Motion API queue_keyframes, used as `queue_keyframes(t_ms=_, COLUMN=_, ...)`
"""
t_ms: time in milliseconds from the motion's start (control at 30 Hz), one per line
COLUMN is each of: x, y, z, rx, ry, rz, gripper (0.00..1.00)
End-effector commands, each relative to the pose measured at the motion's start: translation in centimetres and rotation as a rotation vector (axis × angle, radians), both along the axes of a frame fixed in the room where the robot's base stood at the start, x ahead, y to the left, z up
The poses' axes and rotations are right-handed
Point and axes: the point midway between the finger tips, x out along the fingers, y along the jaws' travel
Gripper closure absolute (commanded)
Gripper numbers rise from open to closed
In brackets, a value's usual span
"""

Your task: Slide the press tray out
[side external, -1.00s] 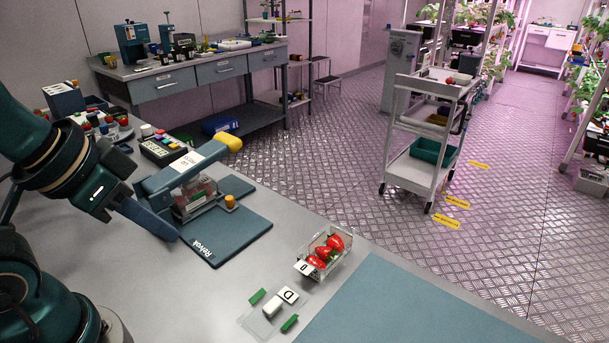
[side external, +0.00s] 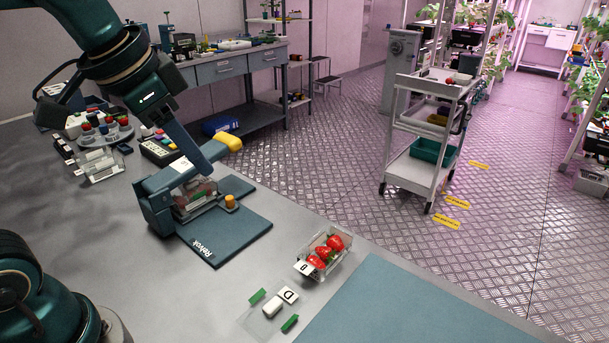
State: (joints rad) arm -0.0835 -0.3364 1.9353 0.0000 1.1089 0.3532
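The press (side external: 160,182) is a dark teal machine with an upper arm ending in a yellow grip (side external: 229,142). It stands on a flat teal base plate (side external: 232,240) on the grey bench. A clear punnet (side external: 190,205) with red contents sits under the arm. A small orange knob (side external: 230,201) stands to its right, and the tray's outline there is hard to tell from the base. My gripper (side external: 207,168) points down at the press's upper arm and covers part of it; contact is unclear. Its fingers overlap in this view, so their opening is hidden.
A clear punnet of strawberries (side external: 332,262) stands right of the press. A keypad unit (side external: 160,150) and a round rack (side external: 108,135) stand behind. Bench space between press and lid is clear.

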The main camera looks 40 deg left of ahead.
Motion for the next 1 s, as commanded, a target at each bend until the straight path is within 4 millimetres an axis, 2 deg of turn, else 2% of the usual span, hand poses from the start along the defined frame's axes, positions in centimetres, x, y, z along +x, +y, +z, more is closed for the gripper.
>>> queue_keyframes(t_ms=100, x=3.2, y=1.5, z=0.0, rx=0.022, ry=0.057, rz=-0.02, gripper=0.63)
queue_keyframes(t_ms=267, x=7.0, y=3.8, z=-1.2, rx=0.038, ry=0.133, rz=-0.038, gripper=0.63)
queue_keyframes(t_ms=367, x=9.1, y=5.4, z=-2.7, rx=0.039, ry=0.183, rz=-0.044, gripper=0.63)
queue_keyframes(t_ms=500, x=11.6, y=7.9, z=-5.6, rx=0.029, ry=0.255, rz=-0.037, gripper=0.63)
queue_keyframes(t_ms=667, x=13.1, y=10.6, z=-9.8, rx=0.001, ry=0.334, rz=-0.006, gripper=0.63)
queue_keyframes(t_ms=800, x=13.2, y=12.0, z=-12.9, rx=-0.025, ry=0.39, rz=0.025, gripper=0.63)
queue_keyframes(t_ms=1000, x=12.5, y=12.6, z=-15.1, rx=-0.048, ry=0.437, rz=0.044, gripper=0.63)
